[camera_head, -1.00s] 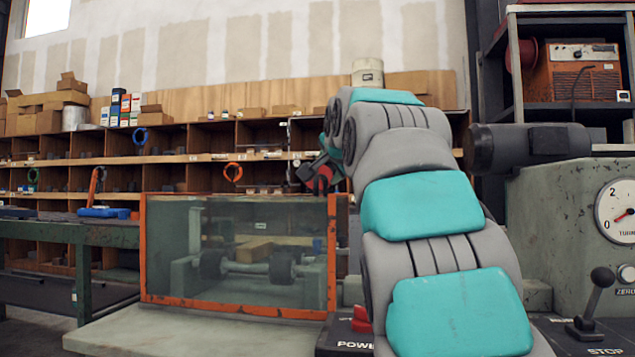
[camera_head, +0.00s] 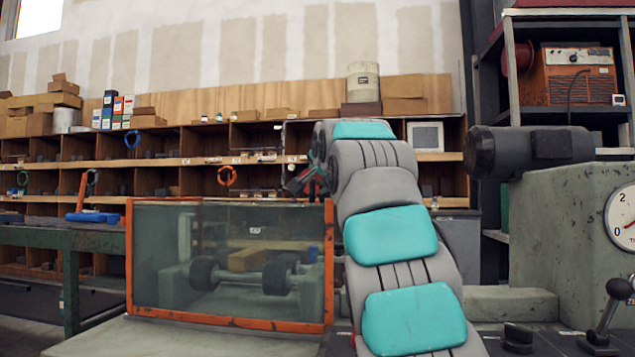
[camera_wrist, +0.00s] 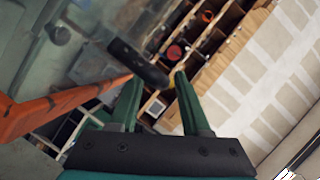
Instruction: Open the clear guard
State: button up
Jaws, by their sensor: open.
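The clear guard (camera_head: 228,240) is a see-through panel in a worn orange frame, standing upright in the head view. Behind it lies a grey pipe (camera_head: 240,277) with dark flanges. My gripper (camera_head: 308,182) is just above the guard's top right corner and partly hidden by my arm. In the wrist view my gripper (camera_wrist: 158,78) is open, with two green fingers apart. The guard's orange frame (camera_wrist: 70,102) runs toward the left finger. A dark bar (camera_wrist: 138,62) shows beyond the fingertips; I cannot tell what it belongs to or whether it is touched.
A green bench (camera_head: 65,240) stands at the left and wooden shelves (camera_head: 170,150) fill the back. At the right are a grey machine (camera_head: 560,230) with a dark motor (camera_head: 530,148), a gauge (camera_head: 622,222) and a lever (camera_head: 610,310).

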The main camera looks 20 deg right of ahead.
jog(key=shift+x, duration=1)
jog(key=shift+c, duration=0.4)
grip_shut()
dwell(0.4)
